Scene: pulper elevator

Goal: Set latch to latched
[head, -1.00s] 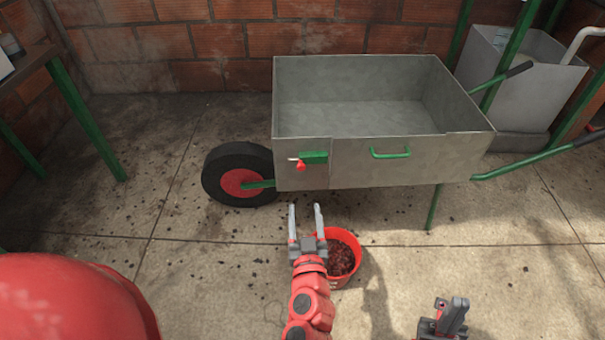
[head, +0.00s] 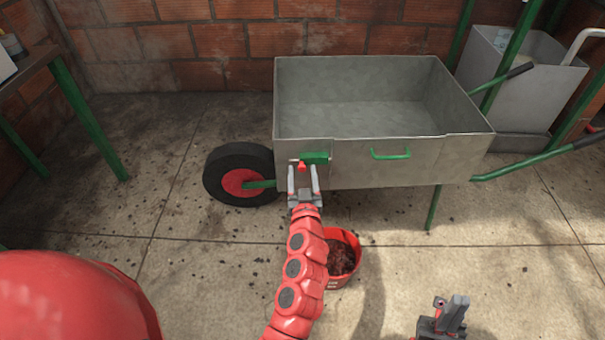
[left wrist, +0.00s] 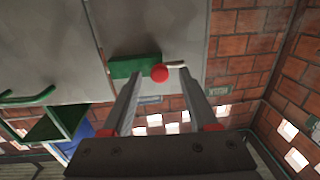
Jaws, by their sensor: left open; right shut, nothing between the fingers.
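The latch (head: 314,158) is a green block with a short metal bolt and a red knob (head: 302,167), on the lower left front of the grey wheelbarrow tray (head: 385,165). In the left wrist view the green latch block (left wrist: 134,66) and red knob (left wrist: 159,74) show just beyond the fingertips. My left gripper (head: 302,168) is open, with its two fingers pointing up at the knob, one to each side in the picture. I cannot tell whether they touch it. My right gripper (head: 450,305) is shut and empty at the lower right, away from the wheelbarrow.
A red bucket (head: 336,283) with dark contents stands on the floor beside my left arm. The wheelbarrow's black wheel (head: 238,175) is left of the latch, and a green handle (head: 390,154) is to its right. A green-legged table (head: 85,120) stands at the left.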

